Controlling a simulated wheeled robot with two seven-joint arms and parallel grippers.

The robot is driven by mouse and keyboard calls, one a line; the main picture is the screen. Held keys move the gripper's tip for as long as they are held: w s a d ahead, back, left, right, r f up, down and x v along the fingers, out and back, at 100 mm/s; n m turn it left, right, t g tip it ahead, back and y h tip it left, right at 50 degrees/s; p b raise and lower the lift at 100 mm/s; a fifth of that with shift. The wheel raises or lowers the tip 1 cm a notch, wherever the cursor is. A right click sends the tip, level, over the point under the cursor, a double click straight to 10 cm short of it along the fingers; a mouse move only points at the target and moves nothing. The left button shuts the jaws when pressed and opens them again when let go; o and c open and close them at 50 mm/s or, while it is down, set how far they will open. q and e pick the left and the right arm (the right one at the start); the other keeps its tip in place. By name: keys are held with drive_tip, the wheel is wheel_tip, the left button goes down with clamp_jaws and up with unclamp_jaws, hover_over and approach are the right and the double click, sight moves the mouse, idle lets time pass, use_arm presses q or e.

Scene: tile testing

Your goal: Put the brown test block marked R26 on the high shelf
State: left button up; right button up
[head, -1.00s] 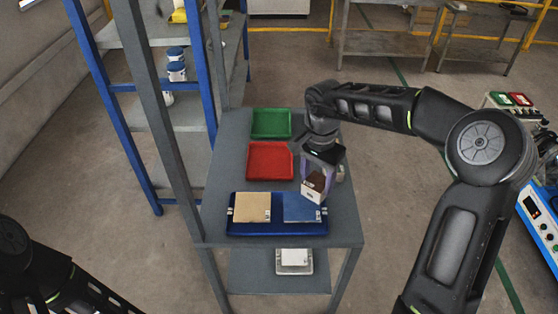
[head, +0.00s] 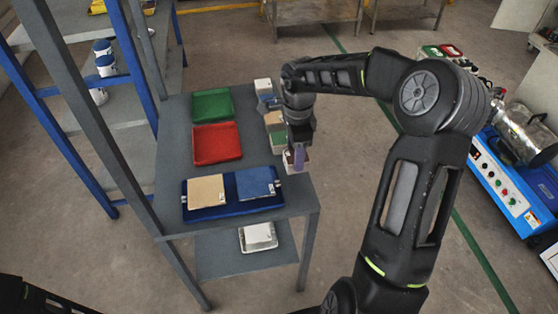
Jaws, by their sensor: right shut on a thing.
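My right gripper (head: 298,157) is over the right edge of the grey table. It is shut on a brown block (head: 288,157), which the purple fingers partly hide. Its marking is too small to read. A whitish face shows just below the fingers; I cannot tell whether it belongs to the held block or to another one. I cannot tell whether the block is clear of the table. The blue-framed shelf rack (head: 62,118) stands to the left, with grey shelf boards (head: 128,112) at different heights. Only dark links of my left arm show at the lower left; its gripper is out of view.
The grey table (head: 170,165) holds a green tray (head: 212,105), a red tray (head: 217,144) and a blue tray (head: 222,212) with tan and blue tiles. Several blocks (head: 263,86) line its right edge. A grey post (head: 95,125) stands between table and rack.

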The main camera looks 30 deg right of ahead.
drive_tip(key=shift+f, duration=0.6)
wheel_tip(320, 180, down, 5)
drive_tip(key=shift+b, duration=0.35)
drive_tip(key=o, duration=1.3)
drive_tip(key=shift+f, duration=0.1)
drive_tip(key=shift+c, duration=0.2)
wheel_tip(320, 180, up, 12)
drive_tip(key=shift+r+p, duration=0.15)
drive_tip(key=shift+p, duration=0.6)
